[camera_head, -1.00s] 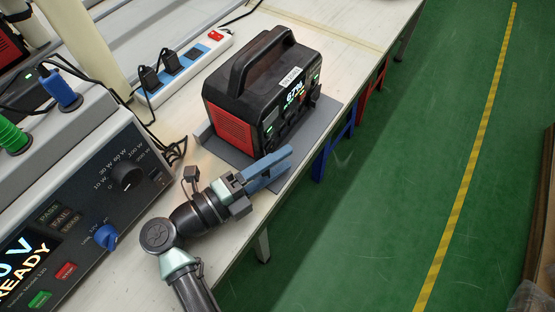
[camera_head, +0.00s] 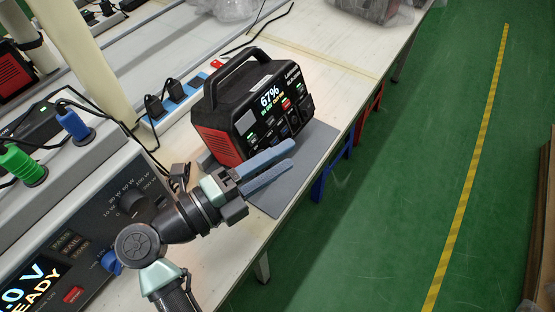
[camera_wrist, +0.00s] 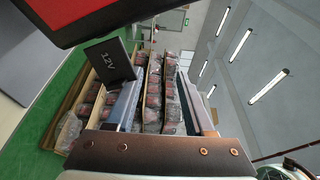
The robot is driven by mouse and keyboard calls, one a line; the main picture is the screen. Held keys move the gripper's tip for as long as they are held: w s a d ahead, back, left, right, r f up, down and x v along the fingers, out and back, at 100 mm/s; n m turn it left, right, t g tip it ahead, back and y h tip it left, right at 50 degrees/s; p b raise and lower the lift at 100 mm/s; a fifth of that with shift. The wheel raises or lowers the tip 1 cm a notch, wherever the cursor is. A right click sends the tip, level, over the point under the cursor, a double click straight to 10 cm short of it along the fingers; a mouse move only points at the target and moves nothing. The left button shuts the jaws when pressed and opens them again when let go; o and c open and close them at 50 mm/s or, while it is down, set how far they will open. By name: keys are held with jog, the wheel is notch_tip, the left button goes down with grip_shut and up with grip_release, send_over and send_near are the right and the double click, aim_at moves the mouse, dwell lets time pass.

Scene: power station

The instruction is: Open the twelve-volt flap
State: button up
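A grey mat (camera_head: 318,145) lies under the station near the table edge. A power strip (camera_head: 187,102) with black plugs is behind it. A tester with a dial and coloured plugs (camera_head: 75,122) stands at the left. Open green floor (camera_head: 400,170) lies to the right.

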jog(key=s+a+p, duration=0.3)
jog(key=s+a, duration=0.4)
jog(key=s, duration=0.5)
jog(key=shift+s+a, duration=0.35)
jog(key=shift+a, duration=0.05)
dwell(1.0)
jog(key=shift+w, duration=0.1)
dwell(0.6)
